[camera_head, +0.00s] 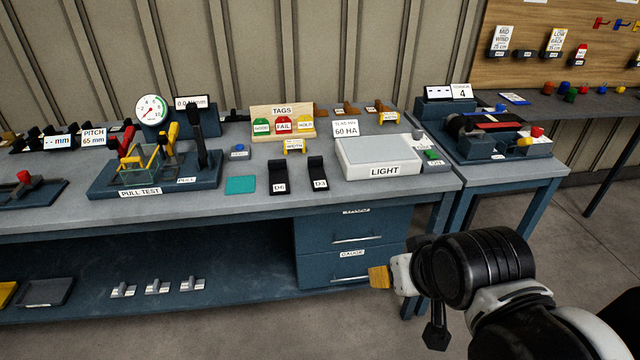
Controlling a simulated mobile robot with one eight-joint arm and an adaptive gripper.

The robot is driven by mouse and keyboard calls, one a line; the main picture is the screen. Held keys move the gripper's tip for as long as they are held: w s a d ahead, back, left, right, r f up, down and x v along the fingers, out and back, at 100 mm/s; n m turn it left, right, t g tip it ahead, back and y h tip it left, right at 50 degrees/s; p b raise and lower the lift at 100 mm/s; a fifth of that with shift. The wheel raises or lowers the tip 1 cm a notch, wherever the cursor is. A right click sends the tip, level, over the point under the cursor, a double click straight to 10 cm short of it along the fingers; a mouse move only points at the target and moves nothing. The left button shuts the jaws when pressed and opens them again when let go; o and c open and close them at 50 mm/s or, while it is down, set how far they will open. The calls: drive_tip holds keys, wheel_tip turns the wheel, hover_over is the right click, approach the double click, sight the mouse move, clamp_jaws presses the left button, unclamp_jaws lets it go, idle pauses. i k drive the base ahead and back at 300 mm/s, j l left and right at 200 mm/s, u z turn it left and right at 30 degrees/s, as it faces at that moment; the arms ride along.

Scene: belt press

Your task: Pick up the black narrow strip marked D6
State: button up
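The black narrow strip marked D6 (278,172) lies on the grey workbench top, near its front edge, with its white label toward the front. A similar black strip marked D3 (317,170) lies just to its right, with a gap between them. My gripper (381,277) is in front of the bench at the lower right, well apart from the D6 strip. Only a small yellow end piece shows clearly past the white and black arm links, so its opening cannot be made out.
A teal pad (240,185) lies left of the D6 strip, and a light box (378,156) stands right of D3. A pull test rig (155,175) stands further left. A TAGS rack (282,122) is behind. Drawers (352,232) are below the bench top.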

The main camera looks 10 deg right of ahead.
sight(278, 178)
drive_tip(key=i+u, duration=0.4)
drive_tip(key=i+l+u, duration=0.35)
drive_tip(key=i, duration=0.2)
drive_tip(key=i+l+u, duration=0.2)
drive_tip(key=i+u, duration=0.2)
drive_tip(key=i, duration=0.1)
